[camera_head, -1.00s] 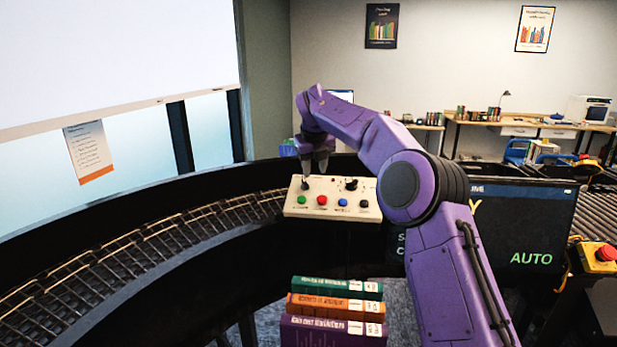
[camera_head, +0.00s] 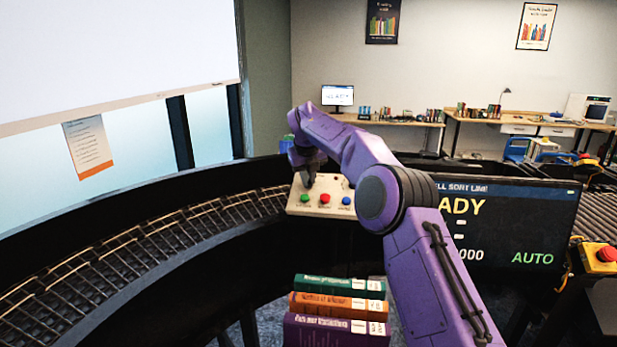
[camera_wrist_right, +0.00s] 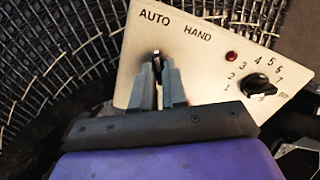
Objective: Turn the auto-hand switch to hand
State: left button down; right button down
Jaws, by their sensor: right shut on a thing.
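The cream control panel (camera_head: 322,207) stands beside the curved conveyor, with green, red and blue buttons along its front. The auto-hand switch (camera_wrist_right: 156,56) is at the panel's upper left in the right wrist view, below the printed words AUTO and HAND. My right gripper (camera_wrist_right: 158,78) is shut on the switch, and its fingers hide most of it, so its exact angle is unclear. In the head view my right gripper (camera_head: 307,177) is over the panel's left part. The display screen (camera_head: 500,225) reads AUTO at its lower right. My left gripper is not in view.
A black numbered knob (camera_wrist_right: 260,85) and a red lamp (camera_wrist_right: 231,56) sit right of the switch. A wire conveyor (camera_head: 150,240) curves along the left. Several stacked books (camera_head: 337,308) are in front. A red emergency button (camera_head: 606,254) is at right.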

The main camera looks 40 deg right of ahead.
jog(key=m, duration=0.2)
jog(key=m+b, duration=0.1)
jog(key=m, duration=0.2)
jog(key=shift+w+r+m+h, duration=0.1)
jog(key=shift+r+m+h, duration=0.1)
jog(key=shift+m+h, duration=0.1)
jog(key=m, duration=0.6)
jog(key=shift+d+g, duration=0.1)
jog(key=shift+g, duration=0.2)
jog(key=shift+m, duration=0.3)
